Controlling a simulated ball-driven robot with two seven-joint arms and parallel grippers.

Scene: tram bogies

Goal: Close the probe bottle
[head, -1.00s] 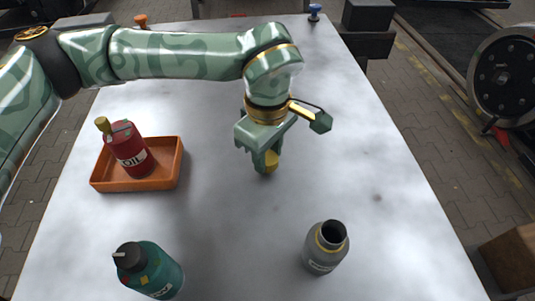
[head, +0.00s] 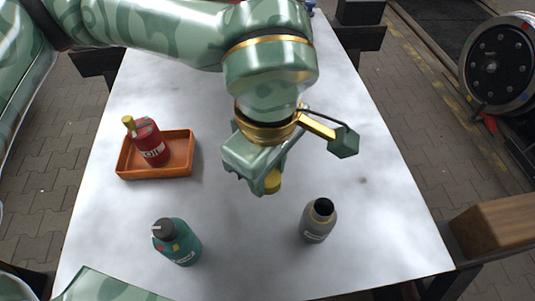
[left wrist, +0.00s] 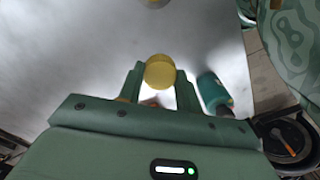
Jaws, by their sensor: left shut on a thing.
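In the left wrist view the round yellow cap (left wrist: 160,73) sits between the two fingertips (left wrist: 157,78). My right gripper is not in view.
A teal bottle with a dark cap (head: 184,248) stands at the front left of the white table (head: 250,260). A red oil bottle (head: 149,146) stands in an orange tray (head: 150,174) farther back. The table between the teal and grey bottles is clear.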

